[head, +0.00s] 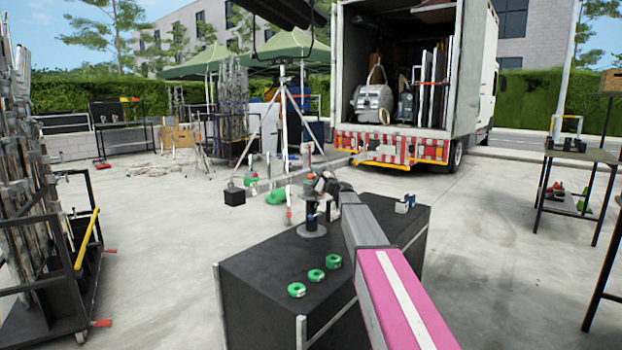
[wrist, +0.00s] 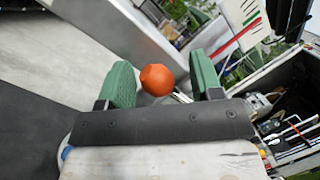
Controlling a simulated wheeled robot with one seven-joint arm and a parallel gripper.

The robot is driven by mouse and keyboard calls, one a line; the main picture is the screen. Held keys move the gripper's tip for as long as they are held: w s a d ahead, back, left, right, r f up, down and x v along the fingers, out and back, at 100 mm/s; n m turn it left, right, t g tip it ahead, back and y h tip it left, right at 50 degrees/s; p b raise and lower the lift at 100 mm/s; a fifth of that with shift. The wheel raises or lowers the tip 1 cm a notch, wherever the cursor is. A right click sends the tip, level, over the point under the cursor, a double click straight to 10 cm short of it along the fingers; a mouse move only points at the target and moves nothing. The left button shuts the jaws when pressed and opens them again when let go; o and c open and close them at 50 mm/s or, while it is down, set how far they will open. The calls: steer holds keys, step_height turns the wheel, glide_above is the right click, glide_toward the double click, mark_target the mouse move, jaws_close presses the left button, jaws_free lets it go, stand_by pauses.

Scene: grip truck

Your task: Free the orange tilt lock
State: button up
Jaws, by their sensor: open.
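In the wrist view, a round orange knob (wrist: 157,79), likely the tilt lock, shows between the two green fingers of my gripper (wrist: 162,84). The fingers stand apart, with gaps on both sides of the knob. A thin pale rod shows at the knob's lower right. I cannot tell how deep between the fingers the knob sits. In the head view, my gripper (head: 325,184) is small and dark, over a black post with a round base (head: 313,229) on a black case (head: 262,268). The knob cannot be made out there.
A tripod stand (head: 283,110) is behind. A loaded truck (head: 400,140) stands beyond. Racks of poles (head: 30,200) are at left, a table (head: 583,152) at right.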

jaws_close()
steer(key=shift+f, duration=0.1)
steer(key=f+n, duration=0.1)
steer(key=n, duration=0.1)
steer(key=f+n+g, duration=0.1)
steer(key=n, duration=0.1)
steer(key=shift+w+d+y, duration=0.1)
steer(key=shift+y, duration=0.2)
steer(key=shift+w+d+f+n+g, duration=0.15)
steer(key=shift+f+n+g, duration=0.15)
steer(key=shift+n, duration=0.5)
steer(key=shift+w+d+f+n+g, duration=0.1)
steer(key=shift+f+n+g, duration=0.25)
steer(key=shift+n, duration=0.45)
steer(key=shift+w+d+f+n+g, duration=0.15)
steer(key=shift+f+n, duration=0.25)
steer(key=shift+n, duration=0.4)
